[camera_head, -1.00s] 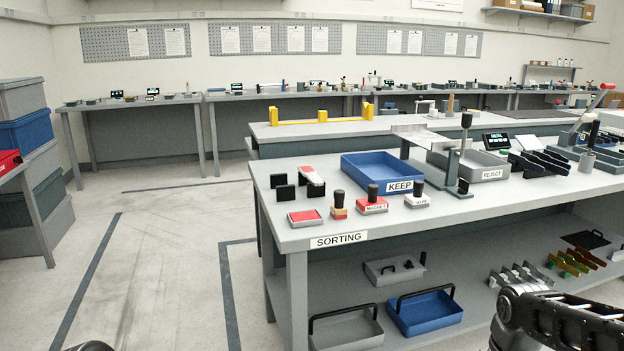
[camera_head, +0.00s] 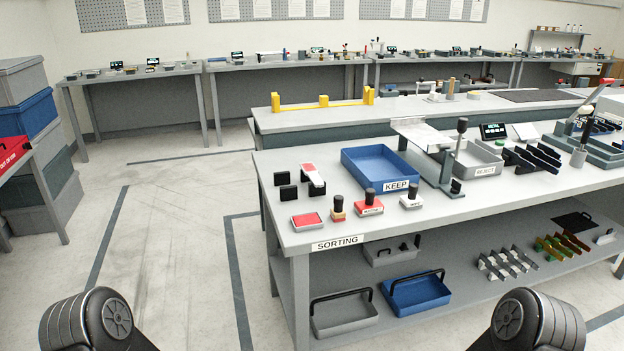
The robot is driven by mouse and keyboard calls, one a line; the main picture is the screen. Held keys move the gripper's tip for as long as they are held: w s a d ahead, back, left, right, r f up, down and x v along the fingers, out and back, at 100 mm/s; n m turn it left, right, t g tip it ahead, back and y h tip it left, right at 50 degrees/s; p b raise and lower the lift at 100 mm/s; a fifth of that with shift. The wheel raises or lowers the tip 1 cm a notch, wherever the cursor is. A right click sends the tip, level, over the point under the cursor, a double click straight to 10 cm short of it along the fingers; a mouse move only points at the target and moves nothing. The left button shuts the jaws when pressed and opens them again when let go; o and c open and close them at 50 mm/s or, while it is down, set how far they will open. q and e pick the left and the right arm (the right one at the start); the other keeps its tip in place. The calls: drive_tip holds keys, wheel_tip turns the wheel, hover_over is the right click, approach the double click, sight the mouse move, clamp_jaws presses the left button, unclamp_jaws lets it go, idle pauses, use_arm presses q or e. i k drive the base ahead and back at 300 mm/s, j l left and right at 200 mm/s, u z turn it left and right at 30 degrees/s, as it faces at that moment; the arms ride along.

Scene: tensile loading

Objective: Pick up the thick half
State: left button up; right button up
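I cannot make out a thick half in this view. The sorting table (camera_head: 345,229), labelled SORTING, stands in the middle and right. A blue tray labelled KEEP (camera_head: 362,165) and a grey tray labelled REJECT (camera_head: 476,156) are on it. Neither gripper is in view. Only dark rounded links of my two arms show at the bottom left and bottom right.
Stamps and a red pad (camera_head: 306,220) line the table's front left. Dark racks (camera_head: 532,158) stand right of REJECT. A blue carrier (camera_head: 418,294) and a grey carrier (camera_head: 344,318) sit on the lower shelf. A yellow bar (camera_head: 322,103) lies behind.

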sight(311, 170)
drive_tip(key=i+l, duration=0.25)
drive_tip(key=l, duration=0.2)
drive_tip(key=i+l, duration=0.25)
drive_tip(key=l, duration=0.15)
drive_tip(key=i+l, duration=0.25)
drive_tip(key=l, duration=0.2)
drive_tip(key=i+l+z, duration=0.1)
drive_tip(key=l, duration=0.3)
drive_tip(key=i+l, duration=0.4)
